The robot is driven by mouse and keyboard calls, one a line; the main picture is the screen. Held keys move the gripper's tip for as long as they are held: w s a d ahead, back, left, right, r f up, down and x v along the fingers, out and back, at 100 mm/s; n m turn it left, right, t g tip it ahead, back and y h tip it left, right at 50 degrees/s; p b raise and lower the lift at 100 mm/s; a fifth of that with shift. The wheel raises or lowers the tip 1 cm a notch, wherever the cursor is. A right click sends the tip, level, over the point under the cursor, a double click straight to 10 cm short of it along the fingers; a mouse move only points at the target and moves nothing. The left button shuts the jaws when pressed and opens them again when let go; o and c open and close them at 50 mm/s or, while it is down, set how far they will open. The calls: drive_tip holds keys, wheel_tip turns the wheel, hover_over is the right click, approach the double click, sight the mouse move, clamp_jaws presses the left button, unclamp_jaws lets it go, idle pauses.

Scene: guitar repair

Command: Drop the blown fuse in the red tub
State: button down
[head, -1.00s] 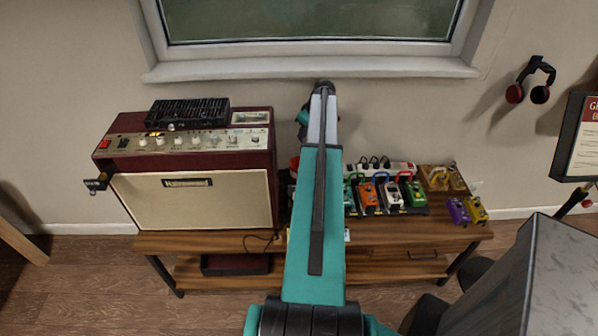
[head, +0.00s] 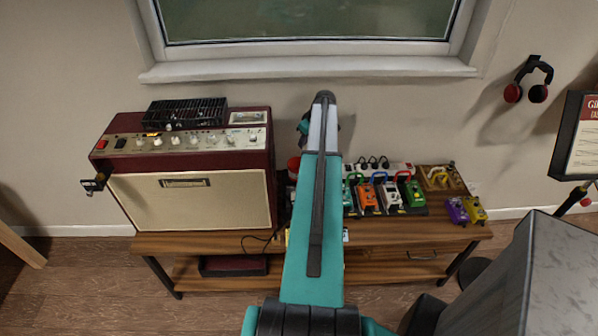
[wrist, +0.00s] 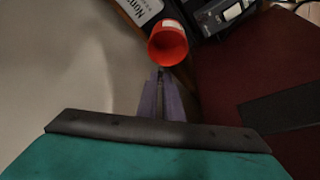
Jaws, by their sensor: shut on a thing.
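The red tub (wrist: 168,45) stands open just beyond my fingertips in the wrist view, and its inside looks empty. In the head view a sliver of the tub (head: 293,163) shows between the amplifier and my arm. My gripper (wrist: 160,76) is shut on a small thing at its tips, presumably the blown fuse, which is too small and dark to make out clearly. The fingertips appear near the tub's near rim; their height above it cannot be told.
A dark red amplifier (head: 190,190) stands left of the tub on the wooden bench (head: 420,236); its side (wrist: 240,70) is close to my gripper in the wrist view. Several effect pedals (head: 388,197) sit to the right. The wall and window are behind.

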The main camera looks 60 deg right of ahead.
drive_tip(key=shift+f+b, duration=0.4)
drive_tip(key=shift+f, duration=1.6)
drive_tip(key=c, duration=1.8)
unclamp_jaws()
drive_tip(key=shift+c, duration=0.2)
drive_tip(key=shift+r, duration=0.2)
drive_tip(key=b+v, duration=0.3)
drive_tip(key=v, duration=1)
drive_tip(key=shift+s+r, duration=0.15)
drive_tip(key=shift+r, duration=0.1)
drive_tip(key=shift+a, duration=0.1)
